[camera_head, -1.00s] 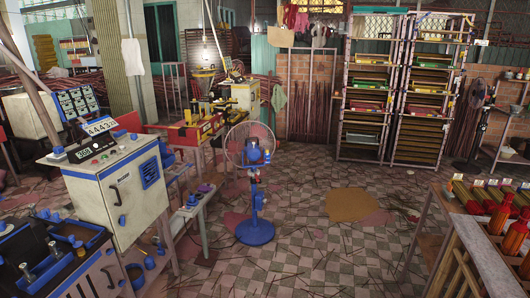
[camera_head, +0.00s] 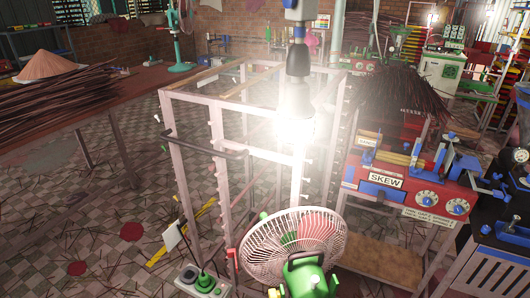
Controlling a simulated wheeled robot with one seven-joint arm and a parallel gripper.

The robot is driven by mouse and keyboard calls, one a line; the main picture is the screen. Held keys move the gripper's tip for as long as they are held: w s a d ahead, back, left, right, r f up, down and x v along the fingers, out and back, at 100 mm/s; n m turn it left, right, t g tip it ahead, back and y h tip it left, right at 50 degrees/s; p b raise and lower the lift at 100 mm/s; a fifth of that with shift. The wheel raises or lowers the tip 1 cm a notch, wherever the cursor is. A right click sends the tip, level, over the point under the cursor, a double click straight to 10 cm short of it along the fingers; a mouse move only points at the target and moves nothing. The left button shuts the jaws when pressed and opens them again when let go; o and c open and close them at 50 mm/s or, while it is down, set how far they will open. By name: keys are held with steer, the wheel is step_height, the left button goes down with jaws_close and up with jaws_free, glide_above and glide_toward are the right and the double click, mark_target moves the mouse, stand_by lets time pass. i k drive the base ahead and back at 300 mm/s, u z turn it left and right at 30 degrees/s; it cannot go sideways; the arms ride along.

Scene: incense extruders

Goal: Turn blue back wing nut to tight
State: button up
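I cannot pick out a blue back wing nut for certain. A red machine (camera_head: 405,185) with a SKEW label stands at the right. It has blue parts, including a blue bracket (camera_head: 458,160) at its right end and two pale dials (camera_head: 427,199) with blue centres on its front. Any wing nut there is too small to tell. My gripper is not in view.
A fan with a pale cage (camera_head: 268,245) and green motor (camera_head: 303,278) stands close in front. An empty metal rack (camera_head: 172,135) stands left of centre. A lit bulb (camera_head: 296,125) hangs before it. Incense sticks (camera_head: 70,95) lie at left.

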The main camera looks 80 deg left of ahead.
mark_target(366, 160)
steer(key=u, duration=1.05)
steer(key=i, duration=2.05)
steer(key=u, duration=2.75)
